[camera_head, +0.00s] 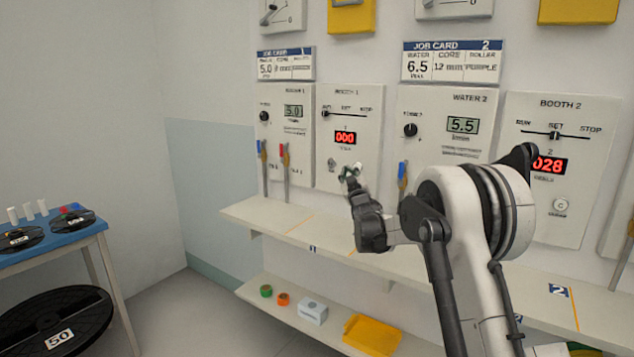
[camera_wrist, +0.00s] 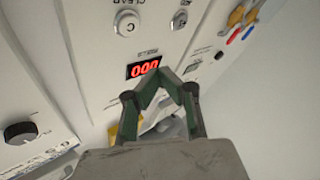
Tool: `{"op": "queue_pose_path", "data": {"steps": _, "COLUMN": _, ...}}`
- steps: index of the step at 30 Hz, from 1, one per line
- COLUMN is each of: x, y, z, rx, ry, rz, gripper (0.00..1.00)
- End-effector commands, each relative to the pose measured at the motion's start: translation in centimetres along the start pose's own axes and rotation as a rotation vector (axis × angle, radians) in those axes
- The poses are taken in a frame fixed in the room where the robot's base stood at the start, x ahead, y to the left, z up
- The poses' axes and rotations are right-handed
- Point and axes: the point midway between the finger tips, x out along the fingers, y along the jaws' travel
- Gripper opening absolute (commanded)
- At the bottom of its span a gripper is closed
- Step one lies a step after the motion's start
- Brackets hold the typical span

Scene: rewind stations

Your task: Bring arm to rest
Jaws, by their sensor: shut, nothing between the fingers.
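My gripper (camera_head: 352,172) is raised in front of the BOOTH 1 panel (camera_head: 366,108), above the shelf. Its fingers are closed together and empty; the closed tips also show in the wrist view (camera_wrist: 158,75). The red display reading 000 (camera_head: 345,137) is just behind and above the gripper in the head view; in the wrist view the same display (camera_wrist: 143,66) appears upside down beyond the fingertips. My white arm reaches from the lower right and covers parts of the WATER 2 panel (camera_head: 462,103) and the shelf. I cannot tell the exact gap between the fingertips and the panel.
The long wall shelf (camera_head: 285,222) runs below the panels, with levers hanging above it. A lower shelf holds an orange tray (camera_head: 371,335) and small rolls. A blue-topped table (camera_head: 60,237) with black reels stands at left. Floor between is free.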

Motion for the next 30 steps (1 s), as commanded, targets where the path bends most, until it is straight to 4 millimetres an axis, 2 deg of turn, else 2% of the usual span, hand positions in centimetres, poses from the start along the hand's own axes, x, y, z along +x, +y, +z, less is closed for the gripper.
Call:
{"op": "queue_pose_path", "data": {"steps": 3, "x": -1.6, "y": 1.4, "z": -2.4, "rx": 0.022, "ry": -0.064, "rz": -0.009, "gripper": 0.00}}
{"op": "queue_pose_path", "data": {"steps": 8, "x": -4.5, "y": 3.1, "z": -5.0, "rx": 0.059, "ry": -0.159, "rz": -0.021, "gripper": 0.00}}
{"op": "queue_pose_path", "data": {"steps": 14, "x": -9.1, "y": 4.7, "z": -7.9, "rx": 0.103, "ry": -0.278, "rz": -0.039, "gripper": 0.00}}
{"op": "queue_pose_path", "data": {"steps": 23, "x": -17.8, "y": 6.2, "z": -11.1, "rx": 0.170, "ry": -0.454, "rz": -0.066, "gripper": 0.00}}
{"op": "queue_pose_path", "data": {"steps": 30, "x": -26.1, "y": 6.6, "z": -12.7, "rx": 0.223, "ry": -0.596, "rz": -0.090, "gripper": 0.00}}
